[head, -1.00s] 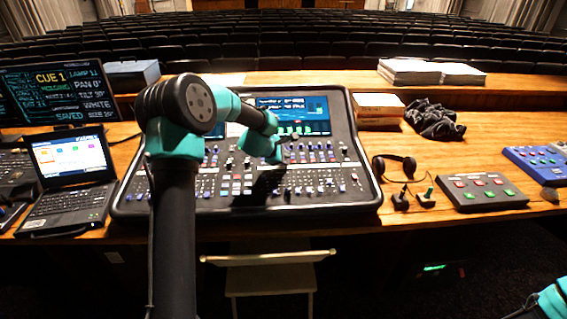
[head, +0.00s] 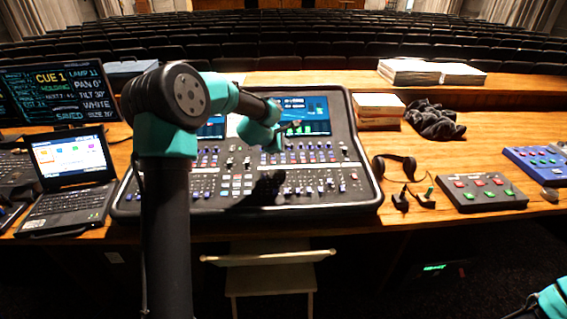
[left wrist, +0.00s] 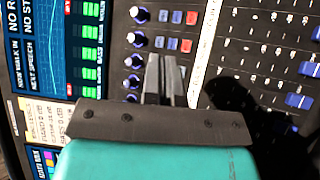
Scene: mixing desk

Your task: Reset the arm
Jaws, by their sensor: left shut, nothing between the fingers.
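My left arm reaches in over the mixing console (head: 357,190), which stands on the wooden desk. My left gripper (head: 292,127) is shut and empty, and shows small in front of the console's screen (head: 312,112). In the left wrist view its two dark fingers (left wrist: 162,78) lie together with nothing between them, above the console's knobs and buttons. I cannot tell the exact height, but the gripper looks clear of the panel. A dark shadow of the arm falls on the faders. Of my right arm only a teal part shows at the bottom right corner; its gripper is out of view.
A laptop (head: 70,160) and a cue monitor (head: 62,95) stand at the left. Right of the console are a headset (head: 398,165), a button box (head: 482,192), a blue box (head: 540,165), stacked books (head: 379,106) and a black cloth (head: 434,120). A chair (head: 268,270) stands in front.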

